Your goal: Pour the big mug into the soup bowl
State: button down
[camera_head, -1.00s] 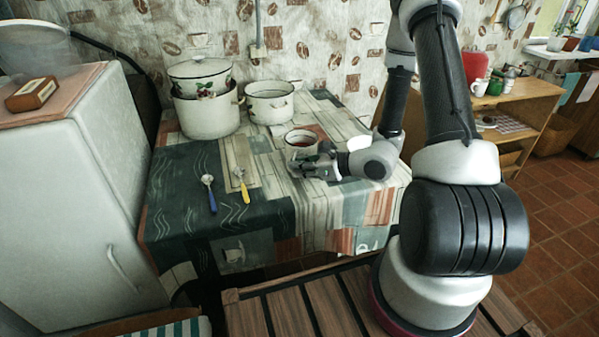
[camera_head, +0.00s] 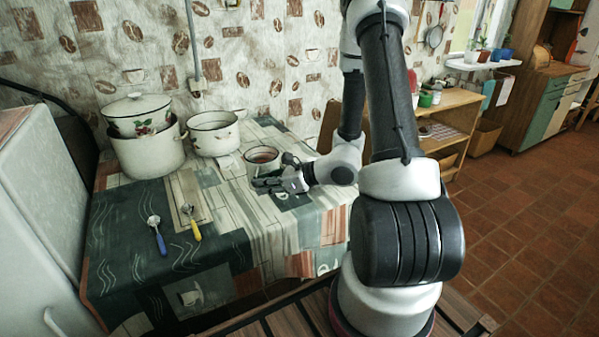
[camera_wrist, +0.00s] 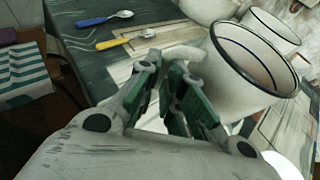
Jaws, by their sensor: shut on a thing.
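The big mug (camera_head: 263,158) is white with a dark rim and stands on the table just behind my gripper (camera_head: 268,184), with something reddish showing inside. In the wrist view the mug (camera_wrist: 240,85) is large at the right, beside my gripper (camera_wrist: 178,105). The fingers are closed at its near side, seemingly on the handle; the exact contact is partly hidden. No soup bowl is clearly identifiable. A bright white curved piece (camera_wrist: 287,165) shows at the lower right of the wrist view; I cannot tell what it is.
A white open pot (camera_head: 213,135) and a lidded pot (camera_head: 150,155) stand at the back left. A blue-handled spoon (camera_head: 157,236) and a yellow-handled spoon (camera_head: 192,222) lie at the left. A shelf unit (camera_head: 450,118) stands to the right.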

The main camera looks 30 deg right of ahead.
jog(key=s+d+f, duration=0.5)
jog(key=d, duration=0.1)
jog(key=shift+s+d+f, duration=0.15)
jog(key=shift+s+d, duration=0.15)
jog(key=shift+s, duration=0.1)
jog(key=shift+w, duration=0.1)
jog(key=w+d+r+m+y, duration=0.1)
jog(key=d+r+m+y, duration=0.2)
jog(key=r, duration=0.4)
jog(key=shift+w+d+r+m, duration=0.4)
jog(key=shift+d+m, duration=0.05)
jog(key=shift+m, duration=0.05)
jog(key=shift+w+d+r+m+y+p, duration=0.2)
jog(key=shift+d+r+m+y, duration=0.15)
jog(key=shift+r, duration=0.25)
jog(key=shift+w+d+r+m+y+p, duration=0.1)
jog(key=shift+w+d+r+m+y, duration=0.15)
jog(key=shift+d+r, duration=0.25)
jog(key=shift+w+d+r+m+y, duration=0.2)
jog(key=shift+d+r+m+y, duration=0.2)
jog(key=shift+d+m+y, duration=0.15)
dwell(0.7)
jog(key=shift+w+d+m+t+y, duration=0.35)
jog(key=shift+d+m+t+y, duration=0.3)
jog(key=shift+m, duration=0.4)
dwell(2.3)
